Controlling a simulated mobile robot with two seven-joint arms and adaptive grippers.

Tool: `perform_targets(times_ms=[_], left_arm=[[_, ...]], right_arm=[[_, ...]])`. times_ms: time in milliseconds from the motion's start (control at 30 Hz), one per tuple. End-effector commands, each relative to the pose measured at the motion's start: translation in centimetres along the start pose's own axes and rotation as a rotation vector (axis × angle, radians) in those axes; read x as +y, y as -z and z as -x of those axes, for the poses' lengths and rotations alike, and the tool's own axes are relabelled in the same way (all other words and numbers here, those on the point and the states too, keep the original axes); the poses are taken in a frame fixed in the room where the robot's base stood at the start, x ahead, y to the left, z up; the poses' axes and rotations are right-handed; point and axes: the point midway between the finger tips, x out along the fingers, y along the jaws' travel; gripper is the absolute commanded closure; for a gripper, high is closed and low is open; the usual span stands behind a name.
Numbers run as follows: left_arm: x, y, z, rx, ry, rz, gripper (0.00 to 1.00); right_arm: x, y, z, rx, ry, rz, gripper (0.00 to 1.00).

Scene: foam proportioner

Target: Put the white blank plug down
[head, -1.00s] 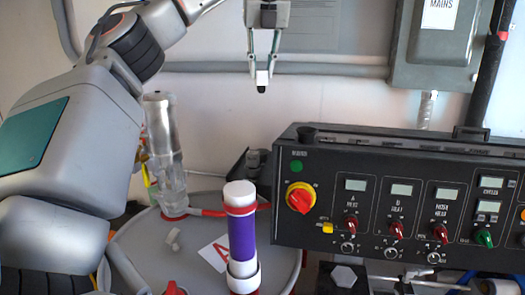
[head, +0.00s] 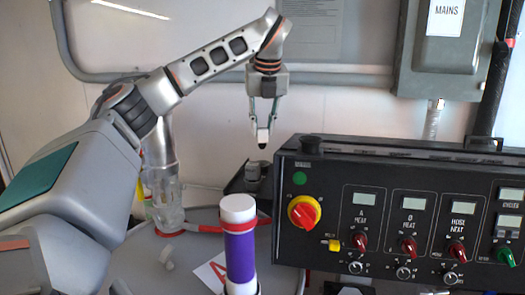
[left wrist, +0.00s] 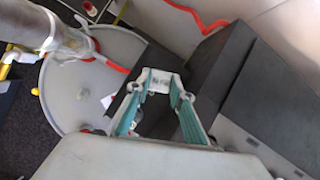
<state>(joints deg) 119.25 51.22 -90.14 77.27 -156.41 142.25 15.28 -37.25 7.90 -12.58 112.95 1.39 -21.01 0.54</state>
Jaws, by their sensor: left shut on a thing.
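My left gripper (head: 263,128) hangs fingers down in the middle of the head view, left of the black control panel's upper corner. It is shut on the white blank plug (head: 262,134), a small white piece with a dark lower end. The plug is in the air above a dark bracket or shelf (head: 236,184), which bears a small grey round piece (head: 252,171). In the left wrist view the white plug (left wrist: 159,83) shows between the tips of the two teal fingers, over dark boxes. My right gripper is not in view.
The black control panel (head: 420,215) with knobs and displays stands close on the right. A clear cylinder (head: 168,205) stands on the grey drum lid (head: 195,248). A purple tube with a white cap (head: 239,245) rises in front. A small pale piece (head: 167,258) lies on the lid.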

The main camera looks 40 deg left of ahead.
Motion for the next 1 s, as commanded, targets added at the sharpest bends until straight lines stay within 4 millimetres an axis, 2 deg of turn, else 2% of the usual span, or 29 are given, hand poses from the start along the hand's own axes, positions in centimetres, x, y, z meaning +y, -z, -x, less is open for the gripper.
perform_targets(times_ms=[33, 333, 533, 967, 1000], left_arm=[[0.0, 0.4, -0.9, 0.001, 0.0, -0.002, 1.0], [0.0, 1.2, -2.8, 0.001, 0.0, -0.001, 1.0], [0.0, 2.3, -5.3, 0.001, 0.0, -0.001, 1.0], [0.0, 2.5, -5.8, 0.0, 0.001, 0.0, 1.0], [0.0, 2.5, -5.8, 0.0, 0.001, 0.0, 0.71]], right_arm=[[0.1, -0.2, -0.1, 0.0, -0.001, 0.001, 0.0], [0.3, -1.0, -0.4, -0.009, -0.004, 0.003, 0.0], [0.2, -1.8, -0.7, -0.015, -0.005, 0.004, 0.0], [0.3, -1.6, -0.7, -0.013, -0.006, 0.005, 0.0], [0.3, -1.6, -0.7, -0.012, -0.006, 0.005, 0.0]])
